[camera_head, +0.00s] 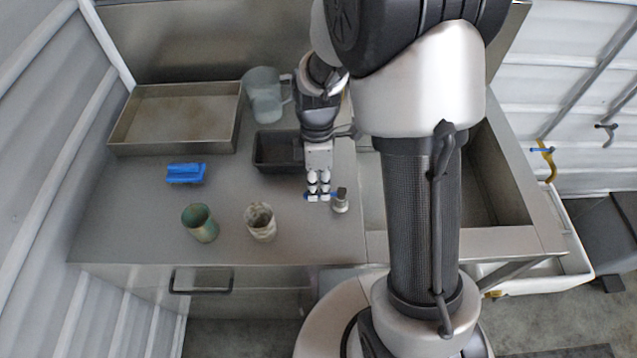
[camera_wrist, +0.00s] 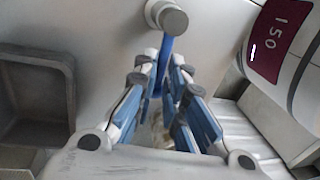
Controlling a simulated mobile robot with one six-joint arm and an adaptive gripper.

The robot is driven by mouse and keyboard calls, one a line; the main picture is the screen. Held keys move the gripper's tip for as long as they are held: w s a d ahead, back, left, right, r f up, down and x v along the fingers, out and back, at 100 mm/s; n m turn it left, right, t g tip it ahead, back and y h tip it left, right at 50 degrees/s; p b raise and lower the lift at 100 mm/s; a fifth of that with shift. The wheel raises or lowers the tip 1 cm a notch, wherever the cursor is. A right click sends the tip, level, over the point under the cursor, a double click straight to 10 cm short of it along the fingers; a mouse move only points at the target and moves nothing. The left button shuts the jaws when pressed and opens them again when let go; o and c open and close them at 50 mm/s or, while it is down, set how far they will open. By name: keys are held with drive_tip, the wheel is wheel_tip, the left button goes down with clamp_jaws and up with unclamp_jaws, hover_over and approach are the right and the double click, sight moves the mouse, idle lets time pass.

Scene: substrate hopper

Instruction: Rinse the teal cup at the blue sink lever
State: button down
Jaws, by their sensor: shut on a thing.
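The teal cup (camera_head: 200,224) stands upright on the steel counter at the front left, well away from my gripper. My gripper (camera_head: 318,190) is at the short grey tap post (camera_head: 340,203) beside the sink and is shut on its blue lever (camera_head: 309,196). In the wrist view the blue lever (camera_wrist: 167,62) runs from the grey round cap (camera_wrist: 168,19) down between the fingers (camera_wrist: 163,90). My arm hides part of the sink basin (camera_head: 491,185).
A stained whitish cup (camera_head: 260,222) stands right of the teal cup. A blue brush-like block (camera_head: 186,173), a dark tray (camera_head: 275,150), a large shallow pan (camera_head: 178,117) and a clear jug (camera_head: 263,95) are on the counter. A blue-handled wall tap (camera_head: 541,150) is at the right.

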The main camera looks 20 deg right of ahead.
drive_tip(key=shift+s+a+r+n+p, duration=0.15)
drive_tip(key=shift+s+n+p, duration=0.2)
drive_tip(key=shift+n, duration=0.25)
drive_tip(key=shift+s+n+h, duration=0.25)
drive_tip(key=shift+n+h, duration=0.05)
drive_tip(key=shift+n, duration=0.4)
drive_tip(key=c, duration=1.7)
unclamp_jaws()
drive_tip(key=shift+o, duration=0.2)
wheel_tip(320, 180, up, 12)
drive_tip(key=w, duration=0.2)
drive_tip(key=shift+w+f, duration=0.15)
drive_tip(key=shift+f, duration=0.05)
